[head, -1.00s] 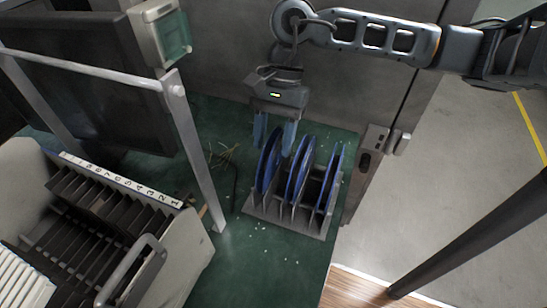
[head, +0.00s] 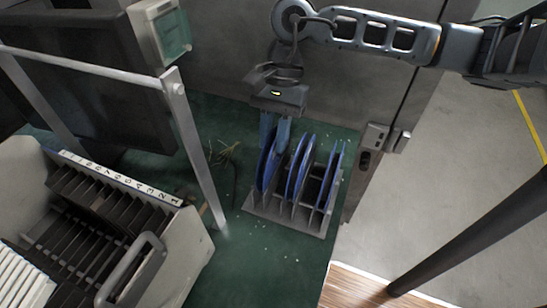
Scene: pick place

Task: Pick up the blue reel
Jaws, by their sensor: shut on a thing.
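Several blue reels stand upright in a grey slotted rack on the green surface. My gripper (head: 273,132) points down over the rack's left end, with its blue fingers close together. It is shut on the leftmost blue reel (head: 270,167), at the reel's upper edge. The lower part of that reel is still between the rack's dividers. A middle blue reel (head: 299,170) and a right blue reel (head: 331,175) stand beside it, apart from the fingers. The rack (head: 285,222) shows its front edge and dividers. The fingertips partly cover the held reel's top.
A grey wall or cabinet stands close behind the rack, with a latch (head: 375,140) at right. A metal frame post (head: 198,155) rises to the left. A light bin with dark dividers (head: 190,240) stands at front left. Loose wires (head: 226,155) lie between.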

